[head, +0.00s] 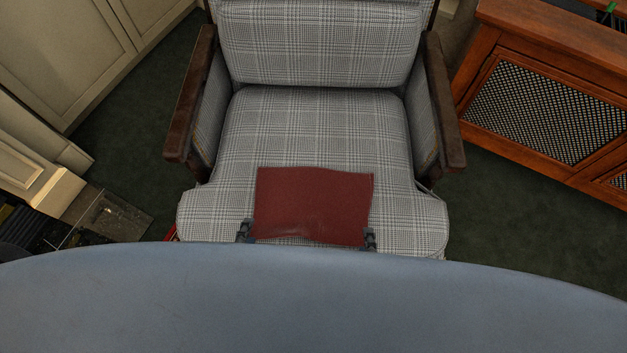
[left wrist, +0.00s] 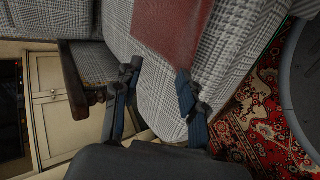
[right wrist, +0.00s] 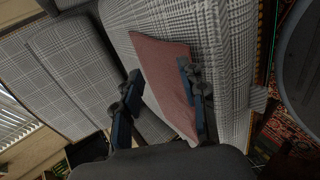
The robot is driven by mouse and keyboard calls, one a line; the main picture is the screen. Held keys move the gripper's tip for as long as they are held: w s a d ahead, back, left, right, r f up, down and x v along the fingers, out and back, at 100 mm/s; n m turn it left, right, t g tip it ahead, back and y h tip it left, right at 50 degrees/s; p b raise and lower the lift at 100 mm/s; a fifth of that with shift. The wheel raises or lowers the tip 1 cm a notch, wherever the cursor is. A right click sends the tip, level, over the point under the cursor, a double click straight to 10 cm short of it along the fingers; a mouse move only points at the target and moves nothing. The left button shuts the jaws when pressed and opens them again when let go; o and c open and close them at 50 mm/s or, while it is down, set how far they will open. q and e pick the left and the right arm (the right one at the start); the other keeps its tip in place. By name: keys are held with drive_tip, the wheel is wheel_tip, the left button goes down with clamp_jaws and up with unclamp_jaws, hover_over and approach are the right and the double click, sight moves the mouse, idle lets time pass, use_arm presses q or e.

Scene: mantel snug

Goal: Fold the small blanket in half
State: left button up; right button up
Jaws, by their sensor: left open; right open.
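The small dark red blanket (head: 314,203) lies on the front part of the checked armchair seat (head: 320,130). It looks mostly flat, with slight waves near its front edge. My left gripper (head: 245,231) is at its front left corner, and my right gripper (head: 369,238) is at its front right corner. In the left wrist view the open fingers (left wrist: 158,71) are apart, with the blanket (left wrist: 172,25) just beyond them. In the right wrist view the open fingers (right wrist: 159,70) have the blanket (right wrist: 165,80) in view between them; I cannot tell whether they touch it.
Wooden armrests (head: 192,95) (head: 440,100) flank the seat. A wooden cabinet with a mesh front (head: 545,115) stands at the right. A patterned red rug (left wrist: 265,110) shows on the floor. The seat behind the blanket is bare.

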use_arm(q)
drive_tip(key=s+r, duration=0.3)
drive_tip(key=r, duration=0.3)
drive_tip(key=shift+s+r, duration=0.25)
drive_tip(key=shift+r, duration=0.15)
use_arm(e)
drive_tip(key=s+r, duration=0.3)
drive_tip(key=r, duration=0.3)
drive_tip(key=shift+s+r, duration=0.25)
drive_tip(key=shift+r, duration=0.15)
